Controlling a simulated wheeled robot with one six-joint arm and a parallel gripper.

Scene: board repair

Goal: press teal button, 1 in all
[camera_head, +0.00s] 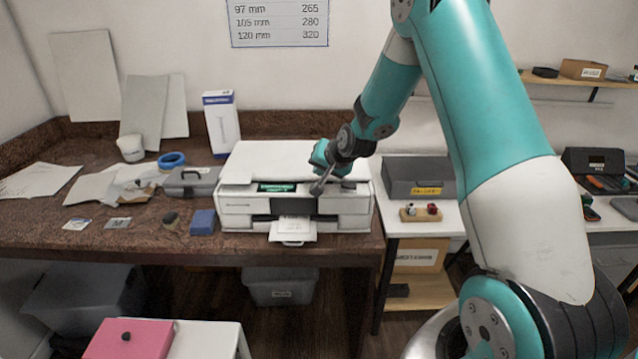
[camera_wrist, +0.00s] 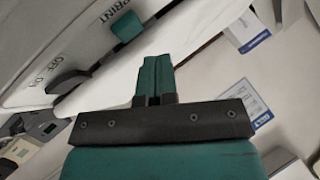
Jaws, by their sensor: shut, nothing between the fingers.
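The teal button (camera_wrist: 126,26) sits on the white front of the printer (camera_wrist: 95,50), beside the word PRINT, at the top of the wrist view. My gripper (camera_wrist: 156,60) is shut and empty, its two teal fingers together. In the wrist view its tips show below and to the right of the button, with a gap between them in the picture. In the head view the printer (camera_head: 236,201) stands on the brown bench and my gripper (camera_head: 317,188) is at its front right. I cannot make out the button there.
A dark knob (camera_wrist: 67,82) with OFF and ON marks is on the same printer face. A printed sheet (camera_head: 292,229) sticks out of the printer's front. A blue box (camera_head: 202,222) and a grey case (camera_head: 191,182) stand left of the printer; a grey bin (camera_head: 415,178) stands right.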

